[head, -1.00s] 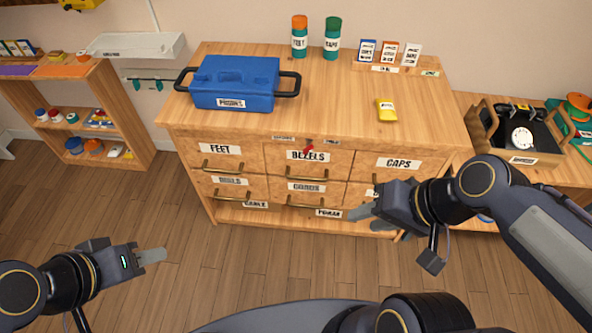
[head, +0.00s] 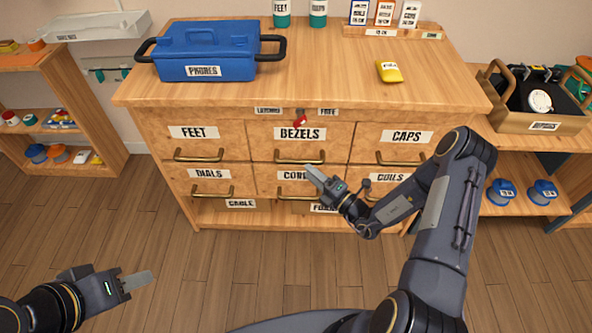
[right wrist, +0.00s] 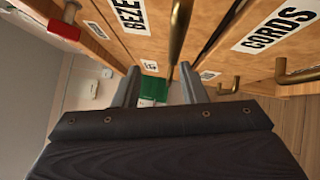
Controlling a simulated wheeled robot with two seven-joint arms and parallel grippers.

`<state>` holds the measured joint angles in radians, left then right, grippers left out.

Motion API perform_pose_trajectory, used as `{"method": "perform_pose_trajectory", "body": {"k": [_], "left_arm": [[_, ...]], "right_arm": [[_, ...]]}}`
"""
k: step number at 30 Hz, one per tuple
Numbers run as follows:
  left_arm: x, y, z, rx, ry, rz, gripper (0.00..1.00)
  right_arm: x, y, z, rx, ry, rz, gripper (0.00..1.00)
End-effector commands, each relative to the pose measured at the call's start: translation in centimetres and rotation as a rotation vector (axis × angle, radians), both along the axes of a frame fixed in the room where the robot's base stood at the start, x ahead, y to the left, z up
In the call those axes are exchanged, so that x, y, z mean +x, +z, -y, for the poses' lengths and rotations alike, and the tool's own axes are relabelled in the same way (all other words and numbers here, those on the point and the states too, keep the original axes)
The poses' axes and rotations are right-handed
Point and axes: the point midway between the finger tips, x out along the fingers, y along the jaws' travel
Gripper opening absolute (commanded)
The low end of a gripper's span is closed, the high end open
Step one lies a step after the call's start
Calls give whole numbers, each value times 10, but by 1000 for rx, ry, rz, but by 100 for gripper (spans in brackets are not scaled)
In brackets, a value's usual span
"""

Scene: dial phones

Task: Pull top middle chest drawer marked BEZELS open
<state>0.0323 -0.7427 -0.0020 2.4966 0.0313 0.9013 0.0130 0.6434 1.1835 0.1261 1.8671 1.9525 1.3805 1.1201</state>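The BEZELS drawer (head: 262,140) is in the top middle of the wooden chest, flush with its neighbours. Its brass handle (head: 290,161) runs below the BEZELS label; in the right wrist view the handle (right wrist: 180,30) reaches down toward the space between the fingers. My right gripper (head: 317,178) is just below and in front of the handle's right end. Its two fingers (right wrist: 158,88) are apart, and I see no firm grip. A red piece (head: 300,121) hangs above the label. My left gripper (head: 138,281) is at the lower left, away from the chest; its finger gap is not visible.
Other shut drawers surround it: FEET (head: 193,132), CAPS (head: 406,136) and CORDS (head: 294,175). A blue PHONES box (head: 205,62) and a yellow packet (head: 389,72) stand on the chest top (head: 320,75). The floor in front is clear.

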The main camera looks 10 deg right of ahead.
Motion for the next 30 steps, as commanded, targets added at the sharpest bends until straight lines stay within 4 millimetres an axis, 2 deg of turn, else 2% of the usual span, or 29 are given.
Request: {"method": "perform_pose_trajectory", "body": {"k": [1, 4, 18, 29, 30], "left_arm": [[0, -4, 0, 0, 0, 0, 36], [0, -5, 0, 0, 0, 0, 36], [0, -12, 0, 0, 0, 0, 36], [0, -12, 0, 0, 0, 0, 36], [0, -12, 0, 0, 0, 0, 36]], "right_arm": [[1, -13, 2, 29, -23, -24, 38], [6, -20, 2, 54, -44, -44, 38], [62, -10, -30, 51, -43, -43, 38], [69, -9, -33, 51, -45, -44, 38], [69, -9, -33, 51, -45, -44, 35]]}}
